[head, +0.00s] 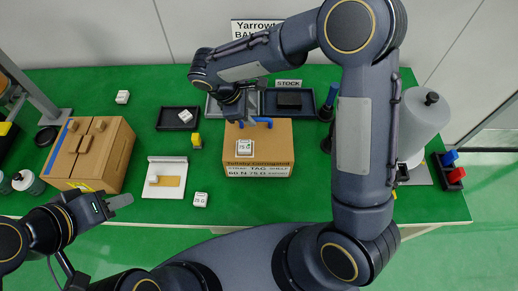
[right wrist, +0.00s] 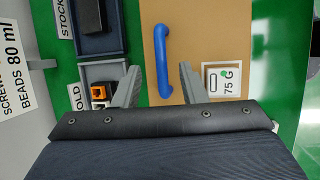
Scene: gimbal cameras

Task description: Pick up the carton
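The carton (head: 272,140) is a brown cardboard box with a printed label on its front and a blue handle (head: 265,121) on top. It stands on the green table. A small white block marked 75 G (head: 244,146) rests on its top. In the right wrist view, my right gripper (right wrist: 158,78) is open, with the blue handle (right wrist: 162,50) showing between its fingers. No contact with the handle is visible. The arm partly hides this gripper in the head view. My left gripper (head: 122,201) is off the table's front left; its opening is unclear.
Dark trays (head: 300,109) lie behind the carton.

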